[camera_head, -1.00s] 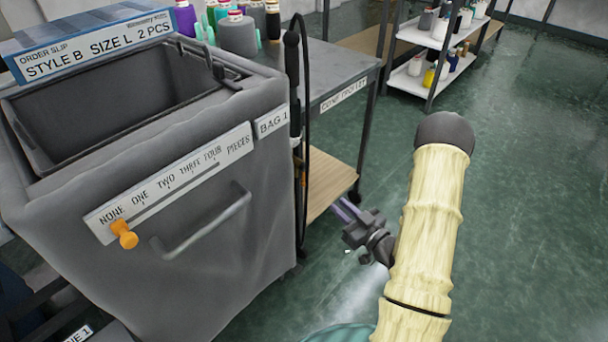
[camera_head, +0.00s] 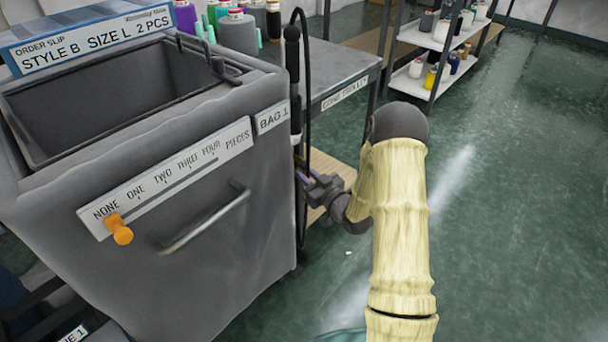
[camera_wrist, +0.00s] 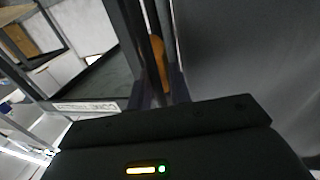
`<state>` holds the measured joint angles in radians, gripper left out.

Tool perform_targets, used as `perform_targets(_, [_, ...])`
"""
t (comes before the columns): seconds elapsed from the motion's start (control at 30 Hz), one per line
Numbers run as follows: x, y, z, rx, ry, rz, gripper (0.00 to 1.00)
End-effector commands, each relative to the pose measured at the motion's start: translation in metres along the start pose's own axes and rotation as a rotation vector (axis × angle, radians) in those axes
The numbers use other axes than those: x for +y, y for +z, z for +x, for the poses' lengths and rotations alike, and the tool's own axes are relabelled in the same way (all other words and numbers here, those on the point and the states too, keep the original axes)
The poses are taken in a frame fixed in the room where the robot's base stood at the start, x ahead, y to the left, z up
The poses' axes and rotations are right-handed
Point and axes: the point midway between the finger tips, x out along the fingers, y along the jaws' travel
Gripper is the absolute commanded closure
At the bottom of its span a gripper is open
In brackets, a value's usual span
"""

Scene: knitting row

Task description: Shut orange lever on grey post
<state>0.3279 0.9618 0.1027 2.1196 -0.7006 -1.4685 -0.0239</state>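The orange lever (camera_wrist: 159,62) shows in the wrist view as an upright strip against the post (camera_wrist: 153,20), ahead of the gap between my fingers. In the head view the post (camera_head: 294,95) stands at the right edge of the grey bag trolley, and the lever is mostly hidden by the trolley and my gripper. My gripper (camera_head: 303,178) is open beside the lower post, its fingers pointing left. In the wrist view my gripper (camera_wrist: 159,92) has one finger either side of the lever's line. I cannot tell whether they touch it.
The grey bag trolley (camera_head: 200,270) fills the left, with a handle and an orange slider knob (camera_head: 121,234) at NONE. A black hose (camera_head: 306,60) loops beside the post. A cone trolley (camera_head: 345,70) stands behind. The floor to the right is clear.

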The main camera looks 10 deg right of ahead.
Motion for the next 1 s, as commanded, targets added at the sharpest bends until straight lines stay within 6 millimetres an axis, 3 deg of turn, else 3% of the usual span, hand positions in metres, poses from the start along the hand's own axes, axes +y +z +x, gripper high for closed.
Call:
perform_targets(0.13, [-0.0001,-0.0001,0.0104,0.001,0.000,-0.001,0.80])
perform_targets(0.4, [0.0000,-0.0003,0.0113,0.000,0.000,0.000,0.80])
perform_targets(0.5, [0.0004,-0.0003,0.0110,0.000,0.001,0.000,1.00])
perform_targets(1.0, [0.0059,0.0008,0.0089,0.004,0.011,-0.023,1.00])
